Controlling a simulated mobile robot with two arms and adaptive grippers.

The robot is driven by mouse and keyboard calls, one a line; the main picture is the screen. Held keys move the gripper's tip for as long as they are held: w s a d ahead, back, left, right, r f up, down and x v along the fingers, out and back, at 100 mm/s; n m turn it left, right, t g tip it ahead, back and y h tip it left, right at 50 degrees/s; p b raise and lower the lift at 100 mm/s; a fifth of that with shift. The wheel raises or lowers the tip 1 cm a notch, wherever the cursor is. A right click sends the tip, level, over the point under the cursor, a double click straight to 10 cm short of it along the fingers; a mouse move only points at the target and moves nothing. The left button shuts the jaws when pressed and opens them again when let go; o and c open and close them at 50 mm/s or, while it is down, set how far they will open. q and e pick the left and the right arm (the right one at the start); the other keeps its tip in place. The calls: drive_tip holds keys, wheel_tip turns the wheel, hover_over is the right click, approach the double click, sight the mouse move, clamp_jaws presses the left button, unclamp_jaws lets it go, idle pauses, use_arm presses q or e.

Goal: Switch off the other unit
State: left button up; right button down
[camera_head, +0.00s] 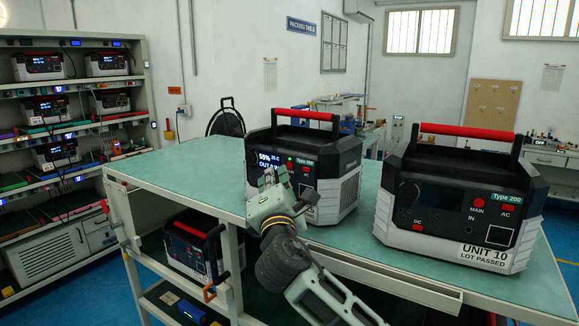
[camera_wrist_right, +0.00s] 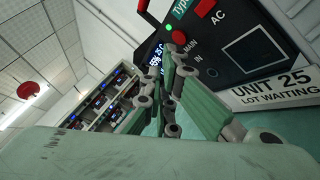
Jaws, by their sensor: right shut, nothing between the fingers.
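The left unit (camera_head: 335,160) on the green table is a black and grey power box with a red handle, a lit display reading 55% and a green light. In the right wrist view its label (camera_wrist_right: 275,90) reads UNIT 25 LOT WAITING. Its red MAIN button (camera_wrist_right: 179,37) and red AC button (camera_wrist_right: 205,7) show there. The right unit (camera_head: 458,195), marked UNIT 10 LOT PASSED, has a dark display. My right gripper (camera_head: 268,180) is shut and empty, in front of the left unit's front panel, partly covering it. Whether it touches is unclear. My left gripper is not in view.
The table (camera_head: 180,175) is clear at its left end. Another unit (camera_head: 190,245) sits on the shelf below it. A rack (camera_head: 75,130) with several similar units stands at the far left. A black hose reel (camera_head: 226,118) is behind the table.

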drive_tip(key=shift+w+d, duration=0.1)
drive_tip(key=shift+w+d, duration=0.25)
drive_tip(key=shift+w+d, duration=0.1)
idle(0.5)
drive_tip(key=shift+s+a+p, duration=0.3)
drive_tip(key=shift+s+a, duration=0.15)
drive_tip(key=shift+s, duration=0.05)
drive_tip(key=s+a, duration=0.4)
drive_tip(key=shift+s+p, duration=0.25)
drive_tip(key=shift+p, duration=0.1)
idle(0.8)
